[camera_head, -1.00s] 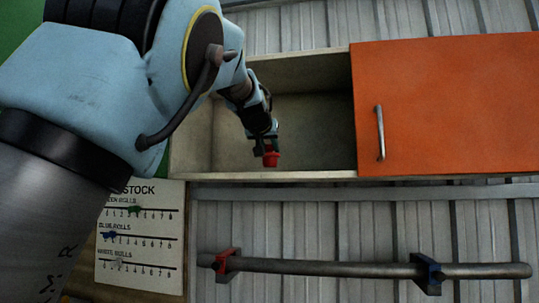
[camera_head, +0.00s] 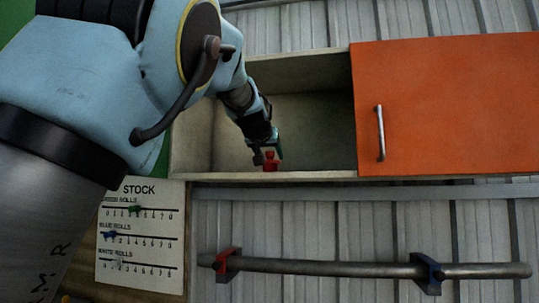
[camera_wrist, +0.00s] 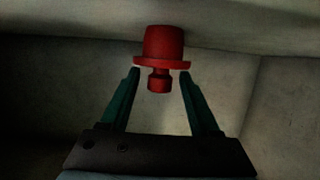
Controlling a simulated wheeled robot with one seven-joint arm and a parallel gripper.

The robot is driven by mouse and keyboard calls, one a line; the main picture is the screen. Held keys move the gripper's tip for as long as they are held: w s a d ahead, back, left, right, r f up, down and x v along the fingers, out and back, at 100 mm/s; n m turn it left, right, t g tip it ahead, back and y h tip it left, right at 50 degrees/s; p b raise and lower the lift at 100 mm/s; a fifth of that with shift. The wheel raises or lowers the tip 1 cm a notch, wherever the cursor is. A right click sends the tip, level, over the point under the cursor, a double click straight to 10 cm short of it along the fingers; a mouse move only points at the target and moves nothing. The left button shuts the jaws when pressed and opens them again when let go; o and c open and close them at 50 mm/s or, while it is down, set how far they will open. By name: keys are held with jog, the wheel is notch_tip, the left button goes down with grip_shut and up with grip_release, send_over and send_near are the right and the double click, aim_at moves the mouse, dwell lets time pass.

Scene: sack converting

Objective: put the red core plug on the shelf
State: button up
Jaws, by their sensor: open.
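The red core plug (camera_head: 270,161) stands on the floor of the open shelf compartment (camera_head: 225,174), near its front edge. In the wrist view the plug (camera_wrist: 164,50) shows its wide flange and a narrow knob pointing towards my gripper. My gripper (camera_head: 266,152) is inside the compartment at the plug. In the wrist view its two green fingers (camera_wrist: 158,88) are apart, on either side of the knob, with a gap visible on both sides. The plug's underside contact is too small to tell clearly.
An orange sliding door (camera_head: 450,105) with a metal handle (camera_head: 380,133) covers the right part of the cabinet. Below are a stock board (camera_head: 139,235) with sliders and a metal bar (camera_head: 330,268) on red and blue brackets. The compartment is otherwise empty.

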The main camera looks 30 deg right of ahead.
aim_at(270, 152)
jog(key=shift+r, duration=0.15)
jog(key=shift+s+a, duration=0.3)
jog(key=shift+s, duration=0.2)
jog(key=b+v, duration=0.2)
jog(key=v, duration=0.1)
jog(key=shift+s+a, duration=0.1)
jog(key=shift+s, duration=0.15)
jog(key=shift+b+v, duration=0.75)
jog(key=shift+v, duration=0.05)
jog(key=b, duration=0.3)
jog(key=shift+s+a, duration=0.35)
jog(key=shift+a, duration=0.05)
jog(key=shift+r+b+v, duration=0.15)
jog(key=shift+b+v, duration=1.05)
jog(key=shift+b, duration=0.15)
jog(key=shift+r+b+v, duration=0.15)
jog(key=shift+b+v, duration=1.05)
jog(key=shift+b, duration=0.15)
jog(key=shift+w, duration=0.15)
